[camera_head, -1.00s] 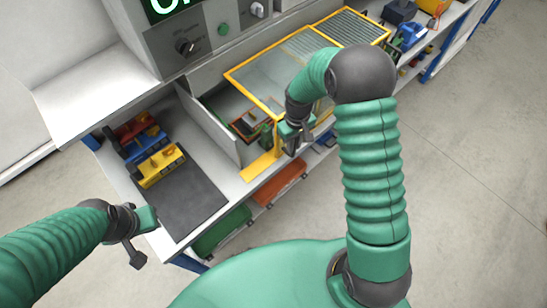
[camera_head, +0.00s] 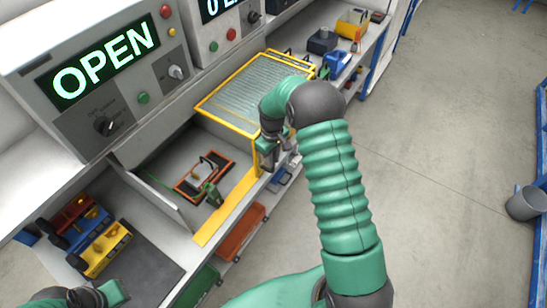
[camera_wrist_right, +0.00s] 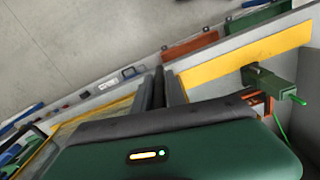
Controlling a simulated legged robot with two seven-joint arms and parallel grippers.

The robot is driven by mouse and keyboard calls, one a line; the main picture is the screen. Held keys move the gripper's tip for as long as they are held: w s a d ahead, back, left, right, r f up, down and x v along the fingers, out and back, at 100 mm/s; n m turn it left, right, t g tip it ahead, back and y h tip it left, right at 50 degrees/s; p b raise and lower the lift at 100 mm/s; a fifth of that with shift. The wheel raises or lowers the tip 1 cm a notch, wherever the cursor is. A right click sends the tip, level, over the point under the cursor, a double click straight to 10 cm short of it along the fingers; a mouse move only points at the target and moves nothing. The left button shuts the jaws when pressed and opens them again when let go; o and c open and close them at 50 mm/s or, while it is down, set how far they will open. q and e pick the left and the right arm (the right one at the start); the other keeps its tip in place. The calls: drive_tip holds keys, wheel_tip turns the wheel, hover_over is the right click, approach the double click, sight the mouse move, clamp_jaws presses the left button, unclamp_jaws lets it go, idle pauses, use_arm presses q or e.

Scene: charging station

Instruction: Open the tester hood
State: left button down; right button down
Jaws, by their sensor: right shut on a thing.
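The tester hood (camera_head: 213,107), a clear panel in a yellow frame, lies over the slatted section on the right in the head view. The tester bay (camera_head: 233,172) left of it is uncovered, with an orange-framed fixture (camera_head: 190,188) and a green clamp (camera_head: 213,197) inside. My right gripper (camera_head: 268,160) is shut on the hood's front left corner; the exact grip is partly hidden by the gripper. Its two dark fingers (camera_wrist_right: 161,88) show close together in the wrist view. My left gripper (camera_head: 116,293) is at the bottom left, cut by the frame, its fingers unseen.
A control panel reads OPEN on its display (camera_head: 105,65). A yellow strip (camera_head: 228,206) edges the bench front. Open floor lies right.

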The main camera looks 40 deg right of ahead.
drive_tip(key=shift+a+r, duration=0.1)
drive_tip(key=shift+a, duration=0.2)
drive_tip(key=c, duration=1.7)
unclamp_jaws()
drive_tip(key=shift+o, duration=1.3)
drive_tip(key=shift+d, duration=0.15)
drive_tip(key=shift+o, duration=0.2)
drive_tip(key=shift+w+d+f, duration=0.1)
drive_tip(key=shift+d+f, duration=0.1)
drive_tip(key=shift+d, duration=0.2)
use_arm(q)
drive_tip(key=shift+d, duration=0.1)
drive_tip(key=shift+a, duration=0.3)
use_arm(e)
drive_tip(key=shift+a+r, duration=0.2)
drive_tip(key=shift+a, duration=0.1)
